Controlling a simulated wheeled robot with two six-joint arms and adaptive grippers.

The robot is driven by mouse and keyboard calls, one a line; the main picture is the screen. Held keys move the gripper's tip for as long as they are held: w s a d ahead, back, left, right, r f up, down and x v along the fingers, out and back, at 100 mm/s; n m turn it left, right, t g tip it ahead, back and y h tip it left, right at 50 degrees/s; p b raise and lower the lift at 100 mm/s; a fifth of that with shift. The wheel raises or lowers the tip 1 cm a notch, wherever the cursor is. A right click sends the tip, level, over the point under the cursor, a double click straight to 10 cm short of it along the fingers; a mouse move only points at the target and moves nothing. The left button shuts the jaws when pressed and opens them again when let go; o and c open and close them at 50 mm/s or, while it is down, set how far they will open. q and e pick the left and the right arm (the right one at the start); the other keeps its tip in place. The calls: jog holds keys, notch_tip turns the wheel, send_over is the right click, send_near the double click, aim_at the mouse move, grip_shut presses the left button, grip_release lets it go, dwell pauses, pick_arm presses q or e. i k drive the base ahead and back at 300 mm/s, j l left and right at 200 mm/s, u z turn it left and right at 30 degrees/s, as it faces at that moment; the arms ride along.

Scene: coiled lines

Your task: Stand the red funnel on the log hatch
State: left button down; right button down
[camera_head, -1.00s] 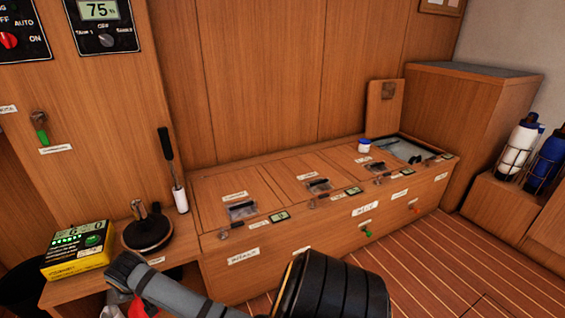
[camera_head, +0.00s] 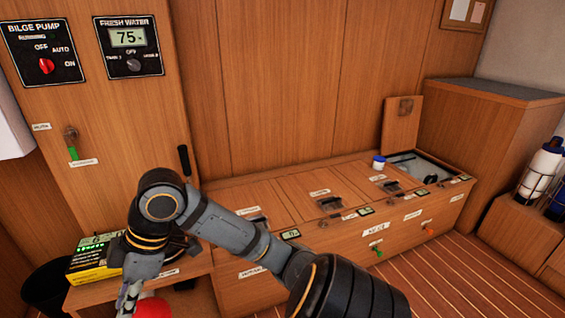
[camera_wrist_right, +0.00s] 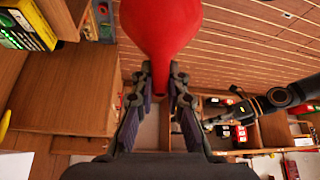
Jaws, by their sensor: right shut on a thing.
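The red funnel (camera_wrist_right: 160,30) fills the top middle of the right wrist view, its wide cone away from the wrist and its narrow spout toward me. My right gripper (camera_wrist_right: 161,88) is shut on the spout. In the head view the right gripper (camera_head: 130,292) is at the lower left beside the bench, with part of the red funnel (camera_head: 153,307) at the bottom edge. The bench has several lids in a row; their labels are too small to read, so I cannot tell which is the log hatch. A dark arm shows in the right wrist view, its gripper (camera_wrist_right: 222,115) unclear.
A white, blue-lidded jar (camera_head: 378,162) stands on the bench beside an open compartment (camera_head: 425,170) with its lid (camera_head: 401,122) upright. A yellow-black box (camera_head: 90,262) and a black bin (camera_head: 47,288) are at the left. Bottles (camera_head: 540,165) stand in racks at right. The bench's middle lids look clear.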

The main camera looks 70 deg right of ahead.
aim_at(358, 173)
jog(key=k+l, duration=0.2)
jog(key=l, duration=0.4)
jog(key=k+l, duration=0.25)
jog(key=l, duration=0.3)
jog(key=k+l, duration=0.2)
jog(key=l, duration=0.4)
jog(key=k+l, duration=0.25)
jog(key=l, duration=0.35)
jog(key=k+l, duration=0.2)
jog(key=l, duration=0.35)
jog(key=k+l+u, duration=0.1)
jog(key=l, duration=0.5)
jog(key=k+l, duration=0.35)
jog(key=l, duration=0.2)
jog(key=k+l, duration=0.25)
jog(key=l, duration=0.35)
